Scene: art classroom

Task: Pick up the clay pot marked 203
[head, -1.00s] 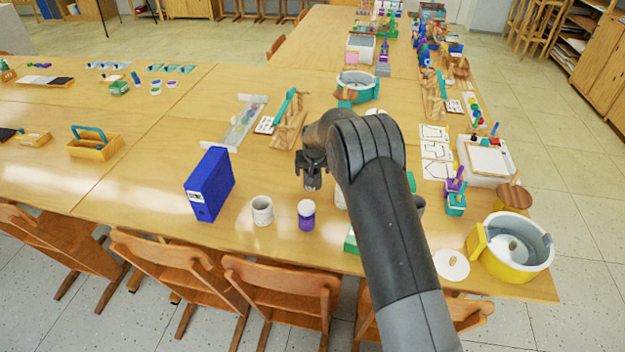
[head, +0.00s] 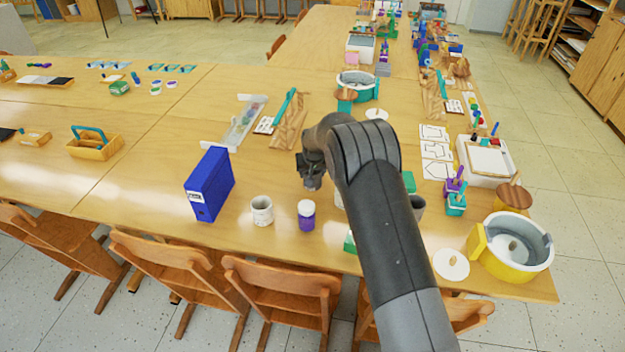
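A pale grey pot (head: 262,210) stands upright near the table's front edge, with small dark marks on its side that I cannot read. A darker grey pot (head: 418,207) shows partly from behind my arm on the right. No number 203 is legible on either. My gripper (head: 311,184) hangs above the table, behind and to the right of the pale pot and apart from it. Its fingers are small and dark, so I cannot see whether they are open. A white item just right of it is mostly hidden by my arm.
A purple jar with a white lid (head: 306,215) stands right of the pale pot, and a blue binder (head: 210,184) stands to its left. A yellow basin (head: 512,247) and a white disc (head: 451,264) are at the right corner. Chairs (head: 280,295) line the front edge.

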